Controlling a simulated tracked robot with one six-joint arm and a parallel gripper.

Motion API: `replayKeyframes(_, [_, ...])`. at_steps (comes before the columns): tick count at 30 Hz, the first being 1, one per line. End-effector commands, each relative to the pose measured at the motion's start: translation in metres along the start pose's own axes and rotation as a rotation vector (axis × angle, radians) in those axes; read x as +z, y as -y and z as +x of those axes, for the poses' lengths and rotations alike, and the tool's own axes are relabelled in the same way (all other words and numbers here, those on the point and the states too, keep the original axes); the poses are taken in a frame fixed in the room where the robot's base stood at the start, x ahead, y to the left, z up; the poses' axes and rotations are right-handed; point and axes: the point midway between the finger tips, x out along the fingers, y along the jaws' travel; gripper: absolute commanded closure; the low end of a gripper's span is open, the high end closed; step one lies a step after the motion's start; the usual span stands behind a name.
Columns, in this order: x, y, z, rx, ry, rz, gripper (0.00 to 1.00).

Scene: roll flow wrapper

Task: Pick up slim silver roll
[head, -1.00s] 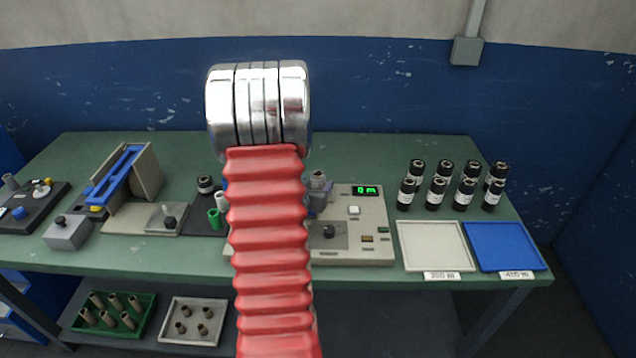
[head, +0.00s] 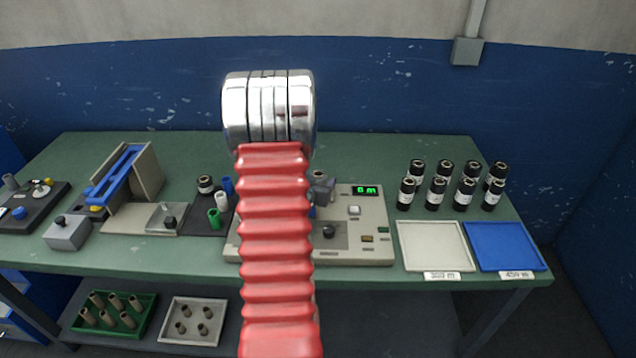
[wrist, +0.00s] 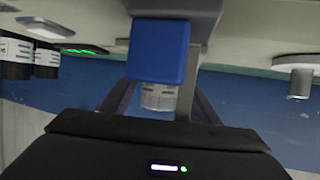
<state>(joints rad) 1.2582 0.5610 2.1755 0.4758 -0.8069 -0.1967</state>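In the wrist view, which appears upside down, a short silver cylinder (wrist: 158,97) with a ridged band meets a blue block (wrist: 158,50). I cannot tell for sure that it is the slim silver roll. The dark fingers of my gripper (wrist: 160,103) stand apart on both sides of the cylinder, with gaps visible; I see no grip. In the head view my arm hides the gripper. A small silver-topped part (head: 321,177) shows just right of my arm, on the beige machine (head: 350,225).
Blue, white (head: 221,201) and green (head: 214,217) small rolls stand left of my arm. Several black rolls (head: 435,192) stand at the right, behind a white tray (head: 432,245) and a blue tray (head: 505,245). A grey knob (wrist: 299,80) shows in the wrist view.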

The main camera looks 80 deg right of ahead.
Motion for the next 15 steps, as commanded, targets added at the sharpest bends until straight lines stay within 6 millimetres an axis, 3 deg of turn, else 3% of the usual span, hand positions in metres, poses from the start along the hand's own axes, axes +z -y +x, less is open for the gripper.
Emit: replayKeyframes(15, [0.0, 0.0, -0.0001, 0.0, 0.0, 0.0, 0.81])
